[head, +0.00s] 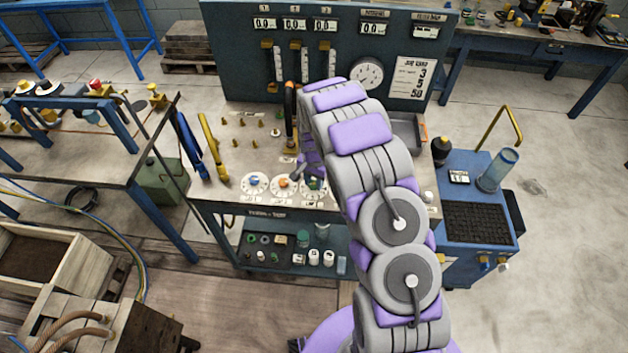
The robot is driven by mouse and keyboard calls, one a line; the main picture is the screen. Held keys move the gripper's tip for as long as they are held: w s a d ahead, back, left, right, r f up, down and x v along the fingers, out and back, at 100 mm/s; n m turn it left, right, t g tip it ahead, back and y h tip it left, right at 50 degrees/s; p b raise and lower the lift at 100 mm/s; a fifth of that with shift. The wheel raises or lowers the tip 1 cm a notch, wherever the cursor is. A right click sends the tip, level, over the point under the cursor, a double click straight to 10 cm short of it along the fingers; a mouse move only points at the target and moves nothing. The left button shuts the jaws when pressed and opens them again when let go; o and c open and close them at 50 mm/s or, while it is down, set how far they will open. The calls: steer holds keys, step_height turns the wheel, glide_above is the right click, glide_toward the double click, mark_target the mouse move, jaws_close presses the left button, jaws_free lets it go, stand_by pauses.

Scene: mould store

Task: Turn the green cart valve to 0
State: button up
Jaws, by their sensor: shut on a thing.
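Three round white dials sit in a row on the front of the cart top (245,150). The left one has a blue knob (254,182), the middle one an orange knob (285,183), and the right one the green valve (316,184). My gripper (313,176) reaches down over the right dial and is shut on the green valve. My arm covers part of the right dial. The pointer and numbers of the green valve are too small and too hidden to read.
A blue panel (235,60) with gauges and a card stands behind the cart top. Yellow-handled and blue-handled tools (211,145) stand on its left. A blue cart (460,262) with a clear cylinder stands at the right. A lower shelf (270,268) holds small jars.

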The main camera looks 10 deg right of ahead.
steer(key=shift+c, duration=0.8)
steer(key=shift+s, duration=0.1)
